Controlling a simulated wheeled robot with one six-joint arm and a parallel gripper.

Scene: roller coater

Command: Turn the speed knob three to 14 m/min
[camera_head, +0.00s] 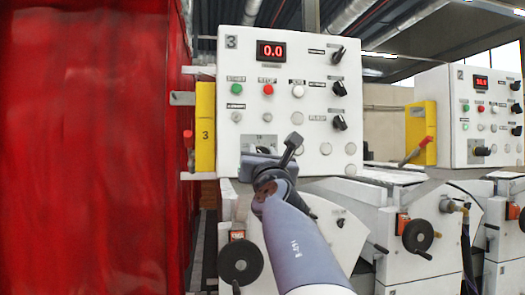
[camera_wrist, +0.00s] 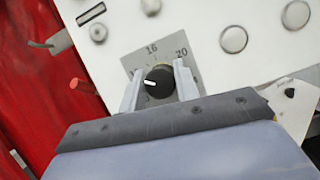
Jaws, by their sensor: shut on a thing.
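The speed knob (camera_wrist: 160,83) of panel three is black and round with a white pointer mark. It sits on a grey dial plate (camera_wrist: 139,60) where 16 and 20 are readable; the lower numbers are hidden. The mark points left in the wrist view, below the 16. My gripper (camera_wrist: 159,88) is shut on the knob, one finger on each side. In the head view my gripper (camera_head: 263,158) is at the lower left of the white panel three (camera_head: 240,135) and hides most of the knob. The red display (camera_head: 271,50) reads 0.0.
Panel three has a green button (camera_head: 237,87), a red button (camera_head: 268,89) and several black selector knobs on its right. A yellow box (camera_head: 205,127) and a red curtain (camera_head: 95,150) stand at left. Panel two (camera_head: 460,115) stands at right. Handwheels (camera_head: 240,261) are below.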

